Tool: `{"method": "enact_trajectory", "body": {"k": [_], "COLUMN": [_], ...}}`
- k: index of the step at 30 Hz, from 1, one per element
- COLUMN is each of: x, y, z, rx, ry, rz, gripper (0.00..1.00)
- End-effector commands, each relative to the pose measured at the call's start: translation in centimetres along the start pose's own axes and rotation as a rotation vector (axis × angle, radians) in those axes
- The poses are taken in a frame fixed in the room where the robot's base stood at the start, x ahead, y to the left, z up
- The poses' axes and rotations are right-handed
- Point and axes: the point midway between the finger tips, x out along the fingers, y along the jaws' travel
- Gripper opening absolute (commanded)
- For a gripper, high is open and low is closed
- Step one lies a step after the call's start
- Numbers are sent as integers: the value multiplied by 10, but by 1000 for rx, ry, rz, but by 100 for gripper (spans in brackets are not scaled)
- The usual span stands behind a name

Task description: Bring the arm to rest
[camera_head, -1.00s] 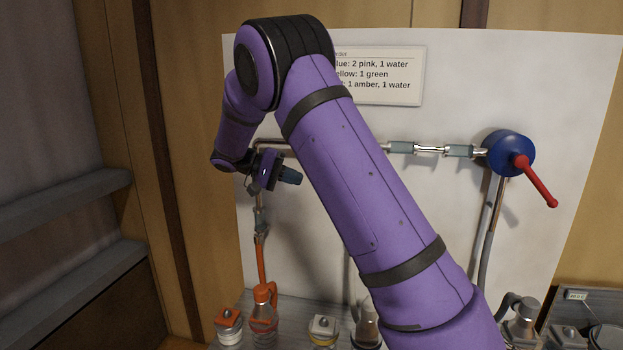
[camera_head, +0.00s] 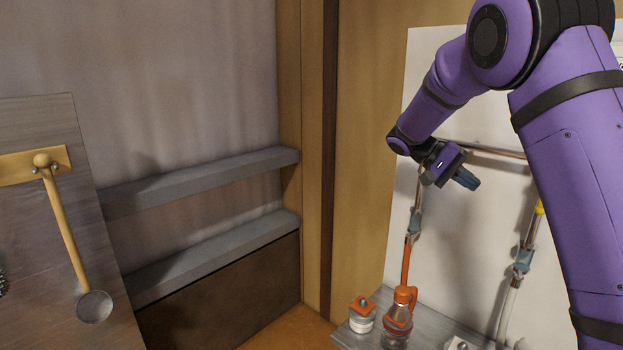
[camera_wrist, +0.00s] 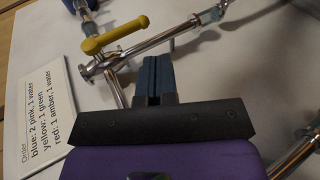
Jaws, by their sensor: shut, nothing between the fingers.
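My purple arm reaches in from the right in the head view and bends over at the top. My gripper (camera_head: 466,179) hangs in front of the white panel (camera_head: 409,103), near its left side and above the bench (camera_head: 359,337). The wrist view also shows my gripper (camera_wrist: 152,62), with its two blue fingers together and nothing between them. A yellow lever (camera_wrist: 115,36) on chrome pipes lies beyond the fingertips in that view. The fingers look apart from it, but the exact gap is hard to tell.
Below stand an orange-lidded jar (camera_head: 362,315) and a jar under an orange spout (camera_head: 396,330). An order card (camera_wrist: 45,118) hangs on the panel. Two grey shelves (camera_head: 200,180) are on the left wall, both bare. A board with a ladle (camera_head: 70,235) stands far left.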

Motion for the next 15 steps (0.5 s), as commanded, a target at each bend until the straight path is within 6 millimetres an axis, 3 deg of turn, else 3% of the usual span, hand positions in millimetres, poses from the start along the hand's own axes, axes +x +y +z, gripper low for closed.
{"method": "enact_trajectory", "body": {"k": [3, 15], "x": [8, 30], "y": [25, 77], "z": [22, 107], "rx": [-52, -204], "ry": [2, 95], "rz": [-131, -533], "gripper": [0, 0]}}
